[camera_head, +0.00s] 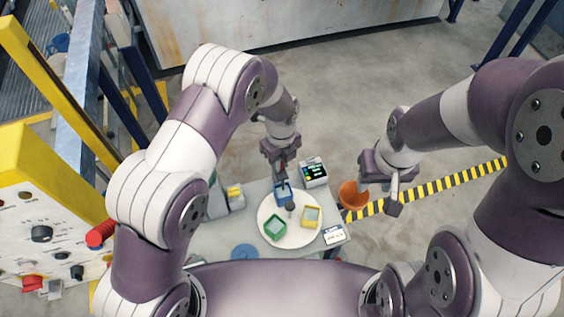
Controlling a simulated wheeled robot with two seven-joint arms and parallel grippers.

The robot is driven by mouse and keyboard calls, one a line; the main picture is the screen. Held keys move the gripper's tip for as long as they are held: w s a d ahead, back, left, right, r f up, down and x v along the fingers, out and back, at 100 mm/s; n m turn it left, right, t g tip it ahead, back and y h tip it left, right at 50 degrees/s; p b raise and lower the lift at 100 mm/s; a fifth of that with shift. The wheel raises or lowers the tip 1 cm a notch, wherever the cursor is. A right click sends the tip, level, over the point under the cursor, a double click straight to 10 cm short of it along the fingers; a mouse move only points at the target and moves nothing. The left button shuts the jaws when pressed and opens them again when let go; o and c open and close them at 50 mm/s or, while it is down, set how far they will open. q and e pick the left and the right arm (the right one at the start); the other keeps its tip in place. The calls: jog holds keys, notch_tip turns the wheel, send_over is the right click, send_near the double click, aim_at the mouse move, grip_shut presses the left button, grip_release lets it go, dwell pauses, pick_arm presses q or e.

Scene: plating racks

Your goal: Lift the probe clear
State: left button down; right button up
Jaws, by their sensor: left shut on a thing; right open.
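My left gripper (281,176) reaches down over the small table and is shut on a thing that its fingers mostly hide. A small dark piece (290,206), which may be the probe, shows just below it, beside a blue square frame (283,193). I cannot tell whether this piece touches the round white plate (267,206) beneath. A meter with a lit screen (313,172) stands to the right of the gripper. My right gripper (381,191) is open, beside an orange-brown pot (353,194).
A green frame (275,228) and a yellow frame (311,216) lie on the white plate. A white display box (334,235) stands at the table's right edge. A blue disc (244,252) lies at the front. A yellow control panel (45,215) stands at left.

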pick_arm(q)
jog(key=shift+w+r+t, duration=0.2)
jog(key=shift+r+t, duration=0.1)
jog(key=shift+r, duration=0.15)
jog(key=c, duration=1.2)
grip_release()
jog(key=shift+s+a+r, duration=0.1)
jog(key=shift+s, duration=0.1)
jog(key=shift+o, duration=1.1)
jog(key=shift+s+a, duration=0.1)
jog(key=shift+a, duration=0.05)
jog(key=shift+w+f, duration=0.25)
jog(key=shift+w, duration=0.25)
jog(key=shift+d+r+b, duration=0.2)
jog(key=shift+r+b, duration=0.1)
jog(key=shift+b, duration=0.1)
notch_tip(320, 180, up, 12)
jog(key=b, duration=0.4)
jog(key=shift+a, duration=0.2)
pick_arm(e)
jog(key=f, duration=0.4)
jog(key=shift+s+a+f, duration=0.3)
jog(key=shift+s+a, duration=0.05)
